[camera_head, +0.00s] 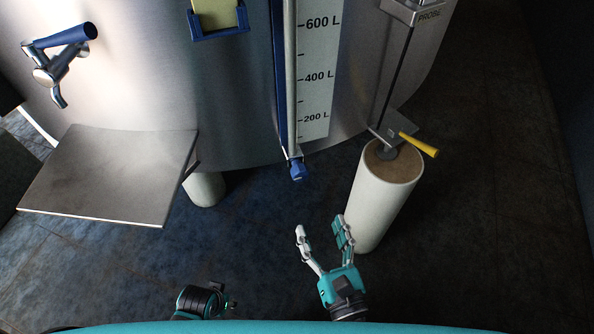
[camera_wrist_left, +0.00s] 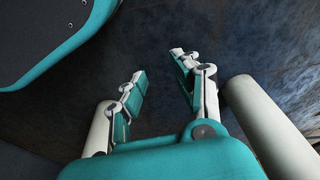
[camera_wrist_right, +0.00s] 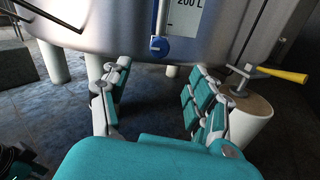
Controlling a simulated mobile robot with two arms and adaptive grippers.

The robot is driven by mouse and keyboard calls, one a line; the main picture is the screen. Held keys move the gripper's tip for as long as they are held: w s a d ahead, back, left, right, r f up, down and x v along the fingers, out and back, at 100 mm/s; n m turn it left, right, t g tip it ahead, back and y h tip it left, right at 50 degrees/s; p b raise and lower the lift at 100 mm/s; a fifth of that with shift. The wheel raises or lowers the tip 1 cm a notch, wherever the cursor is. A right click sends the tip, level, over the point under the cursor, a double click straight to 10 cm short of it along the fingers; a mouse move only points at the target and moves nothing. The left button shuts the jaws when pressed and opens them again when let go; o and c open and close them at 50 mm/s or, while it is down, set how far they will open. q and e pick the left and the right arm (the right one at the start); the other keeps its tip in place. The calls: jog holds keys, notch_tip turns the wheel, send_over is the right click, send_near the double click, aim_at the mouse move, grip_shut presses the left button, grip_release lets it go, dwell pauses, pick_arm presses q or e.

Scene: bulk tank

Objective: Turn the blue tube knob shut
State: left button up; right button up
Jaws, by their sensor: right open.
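The blue tube knob (camera_head: 297,171) sits at the bottom end of the sight tube, beside the level scale (camera_head: 317,75) on the steel tank. The knob also shows in the right wrist view (camera_wrist_right: 159,46), beyond and above my fingertips. My right gripper (camera_head: 322,229) is open and empty, below and a little right of the knob, apart from it. Its two fingers also show spread in the right wrist view (camera_wrist_right: 156,80). My left gripper's fingers show apart and empty in the left wrist view (camera_wrist_left: 157,68), over the dark floor. In the head view the left fingers cannot be made out.
A pale cylindrical leg (camera_head: 376,205) with a yellow-handled valve (camera_head: 419,145) stands right of the knob. A steel shelf (camera_head: 112,176) juts out at left, below a tap with a blue handle (camera_head: 66,36).

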aim_at(302, 176)
jog(key=p+x, duration=0.2)
jog(key=x, duration=1.1)
jog(key=shift+w+a, duration=0.1)
jog(key=shift+w, duration=0.2)
pick_arm(q)
jog(key=s+f, duration=0.4)
jog(key=f, duration=0.2)
jog(key=shift+s+a+f+g, duration=0.2)
jog(key=shift+a+f+g, duration=0.1)
jog(key=shift+a+f, duration=0.1)
pick_arm(e)
jog(key=shift+w+a, duration=0.2)
jog(key=shift+w, duration=0.4)
jog(key=c, duration=1.2)
